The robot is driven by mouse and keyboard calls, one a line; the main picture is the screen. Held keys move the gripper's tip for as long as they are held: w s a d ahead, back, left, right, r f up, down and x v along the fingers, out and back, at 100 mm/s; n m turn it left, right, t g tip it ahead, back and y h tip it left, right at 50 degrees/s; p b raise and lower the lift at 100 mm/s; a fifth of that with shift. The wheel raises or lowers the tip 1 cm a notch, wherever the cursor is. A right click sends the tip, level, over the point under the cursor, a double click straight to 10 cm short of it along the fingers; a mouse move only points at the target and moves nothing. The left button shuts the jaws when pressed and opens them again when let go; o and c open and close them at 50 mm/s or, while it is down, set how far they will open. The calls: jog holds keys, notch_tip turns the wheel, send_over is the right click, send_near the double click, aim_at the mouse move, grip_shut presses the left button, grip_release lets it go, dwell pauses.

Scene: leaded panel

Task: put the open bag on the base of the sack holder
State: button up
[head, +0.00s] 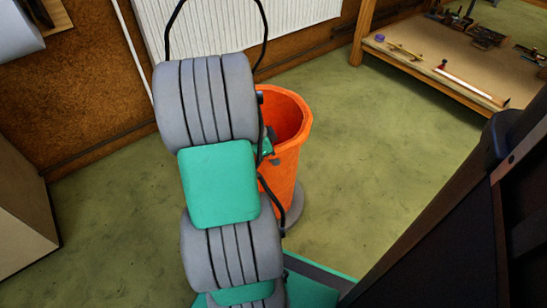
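The open bag (286,160) is orange and upright, with its wide mouth facing up, right of my grey and green arm. My arm hides its left side. A grey rounded edge (296,208), seemingly the base of the sack holder, shows on the floor at the bag's lower right. The bag's bottom overlaps it in the picture; I cannot tell whether they touch. Part of my gripper (267,146), dark and green, shows at the left of the bag's rim, mostly behind my arm. Its fingertips are hidden, so its grip is unclear.
A white radiator (300,12) is on the brown wall behind. A low wooden bench (440,75) with tools stands at the upper right. A pale box (20,220) is at the left. The green floor (370,150) right of the bag is clear.

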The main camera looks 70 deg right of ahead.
jog(key=o, duration=0.4)
jog(key=p+v, duration=0.5)
jog(key=v, duration=0.7)
jog(key=shift+s+r, duration=0.1)
jog(key=shift+r, duration=0.1)
jog(key=w+a+r+n+t, duration=0.1)
jog(key=w+a+n+t, duration=0.1)
jog(key=w+a+n, duration=0.35)
jog(key=w+a+r+n+t+y, duration=0.1)
jog(key=w+a+n, duration=0.2)
jog(key=a+n, duration=0.6)
jog(key=w+a+r+n+t, duration=0.15)
jog(key=w+a+n, duration=0.25)
jog(key=a, duration=0.7)
jog(key=s+a+f+n+y, duration=0.1)
jog(key=s+a+n+y, duration=0.1)
jog(key=a+n, duration=0.7)
jog(key=a+t, duration=0.1)
jog(key=a, duration=0.1)
jog(key=shift+a, duration=0.3)
jog(key=shift+s+n, duration=0.1)
jog(key=shift+n, duration=0.15)
